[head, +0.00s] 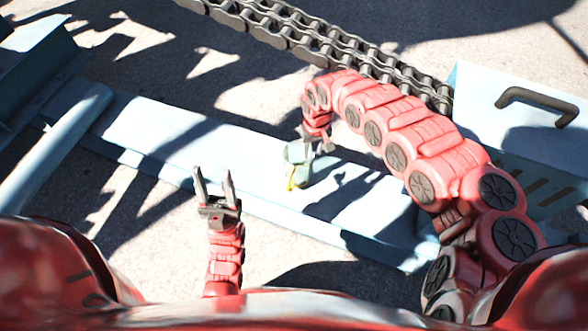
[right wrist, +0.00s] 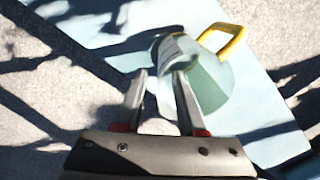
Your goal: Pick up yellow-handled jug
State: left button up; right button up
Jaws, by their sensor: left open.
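The jug (head: 298,165) is pale grey-green with a yellow handle (head: 291,180). It stands on the pale blue beam in the middle of the head view. In the right wrist view the jug (right wrist: 207,82) lies just past the fingertips, its yellow handle (right wrist: 226,40) at upper right. My right gripper (head: 318,146) is at the jug's upper right side. Its fingers (right wrist: 160,75) are apart, and the right finger overlaps the jug; I cannot tell whether they touch. My left gripper (head: 213,176) is open and empty, pointing up, left of the jug.
The pale blue beam (head: 150,125) crosses the ground diagonally. A heavy chain (head: 300,38) lies behind it. A pale blue box with a dark handle (head: 538,100) stands at right. Blue metalwork (head: 35,60) is at left. The beam left of the jug is clear.

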notch_tip(320, 180, down, 6)
jog(key=b, duration=0.2)
jog(key=shift+a+f+b, duration=0.1)
jog(key=shift+f+b, duration=0.15)
jog(key=shift+b, duration=0.15)
jog(key=shift+r, duration=0.1)
grip_shut()
dwell(0.9)
